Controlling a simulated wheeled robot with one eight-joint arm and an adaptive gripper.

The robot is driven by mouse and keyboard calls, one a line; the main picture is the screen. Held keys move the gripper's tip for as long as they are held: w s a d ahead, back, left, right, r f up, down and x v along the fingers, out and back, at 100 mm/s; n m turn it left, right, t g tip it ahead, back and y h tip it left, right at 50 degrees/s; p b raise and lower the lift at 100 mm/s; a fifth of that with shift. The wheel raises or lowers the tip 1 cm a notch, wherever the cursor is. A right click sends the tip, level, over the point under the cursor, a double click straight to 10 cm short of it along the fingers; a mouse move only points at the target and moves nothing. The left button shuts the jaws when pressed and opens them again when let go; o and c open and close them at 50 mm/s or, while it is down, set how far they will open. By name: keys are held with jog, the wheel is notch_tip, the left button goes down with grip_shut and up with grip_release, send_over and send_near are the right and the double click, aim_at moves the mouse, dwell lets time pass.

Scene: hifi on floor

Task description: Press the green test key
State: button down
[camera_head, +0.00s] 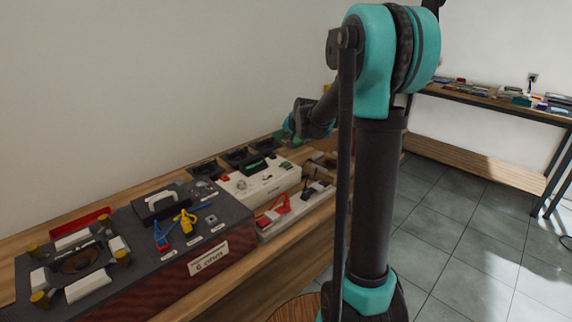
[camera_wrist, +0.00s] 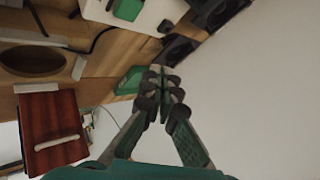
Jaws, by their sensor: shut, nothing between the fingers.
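My gripper (camera_wrist: 159,72) is shut and empty, with its fingertips together. In the head view my gripper (camera_head: 290,130) hangs above the back of the bench, partly dark against the wall. A green block (camera_wrist: 130,82) lies on the wood just left of my fingertips in the wrist view; a gap or contact cannot be told. A second green piece (camera_wrist: 128,9) sits on the white unit at the top of the wrist view. In the head view the white unit (camera_head: 268,183) has small green parts on it. I cannot tell which green piece is the test key.
A dark box (camera_head: 140,262) with a label, colored clips and a handle stands at the left. Black trays (camera_head: 208,170) sit behind the white unit. A red-brown box (camera_wrist: 52,130) and a round hole (camera_wrist: 32,60) show in the wrist view. The wall is close behind.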

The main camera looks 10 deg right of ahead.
aim_at(287, 164)
jog(key=shift+f, duration=3.85)
jog(key=shift+f, duration=0.15)
jog(key=shift+f, duration=0.25)
jog(key=shift+f, duration=0.55)
jog(key=shift+r, duration=1)
jog(key=shift+r, duration=2.5)
